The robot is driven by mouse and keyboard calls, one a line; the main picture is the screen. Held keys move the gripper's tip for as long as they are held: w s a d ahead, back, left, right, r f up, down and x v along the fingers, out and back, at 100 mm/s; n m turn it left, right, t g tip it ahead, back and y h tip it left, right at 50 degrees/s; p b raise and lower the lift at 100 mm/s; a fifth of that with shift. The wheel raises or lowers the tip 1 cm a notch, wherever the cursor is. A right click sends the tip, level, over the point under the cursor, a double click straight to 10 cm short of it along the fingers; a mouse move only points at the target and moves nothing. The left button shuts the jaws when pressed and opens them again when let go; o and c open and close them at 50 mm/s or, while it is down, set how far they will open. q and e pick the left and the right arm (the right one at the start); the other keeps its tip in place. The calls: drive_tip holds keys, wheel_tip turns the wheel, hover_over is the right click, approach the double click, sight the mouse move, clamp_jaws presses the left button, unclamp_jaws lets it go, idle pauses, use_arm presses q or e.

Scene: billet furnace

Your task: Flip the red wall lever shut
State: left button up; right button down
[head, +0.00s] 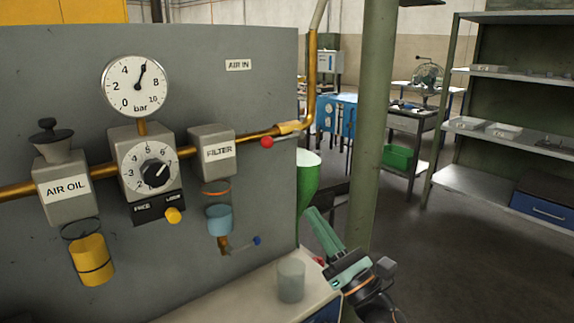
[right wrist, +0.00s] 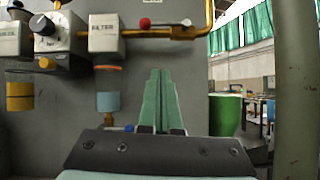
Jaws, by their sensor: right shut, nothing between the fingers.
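The red-knobbed wall lever (head: 267,142) sits on the brass air pipe (head: 312,80), near the panel's right edge under the AIR IN label. Its red ball points left, roughly along the pipe. In the right wrist view, the red knob (right wrist: 145,23) and its short pale handle lie along the pipe, above the fingertips. My right gripper (head: 312,212) is below and to the right of the lever in the head view, apart from it. Its green fingers (right wrist: 161,75) are together and empty, pointing toward the panel. My left gripper is not in view.
The grey panel (head: 270,70) carries a gauge (head: 135,86), a regulator (head: 148,165), an oiler and a filter unit (head: 212,150). A clear cup (head: 291,280) stands on the ledge below. A green post (head: 374,120) rises close to the right gripper. Shelves (head: 480,185) stand farther right.

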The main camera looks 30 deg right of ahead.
sight(283, 139)
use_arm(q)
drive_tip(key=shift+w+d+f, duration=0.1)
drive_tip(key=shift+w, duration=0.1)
use_arm(e)
drive_tip(key=shift+d+r+n, duration=0.15)
drive_tip(key=shift+r+n, duration=0.2)
drive_tip(key=shift+n, duration=0.35)
use_arm(q)
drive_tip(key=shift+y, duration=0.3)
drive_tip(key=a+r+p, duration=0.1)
drive_tip(key=p, duration=0.2)
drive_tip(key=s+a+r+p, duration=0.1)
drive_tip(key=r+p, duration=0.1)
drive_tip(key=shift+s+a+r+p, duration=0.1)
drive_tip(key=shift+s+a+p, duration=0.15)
drive_tip(key=shift+p, duration=0.15)
use_arm(e)
drive_tip(key=s+r+x, duration=0.1)
drive_tip(key=r+x, duration=0.1)
drive_tip(key=x, duration=1)
drive_tip(key=shift+r, duration=0.4)
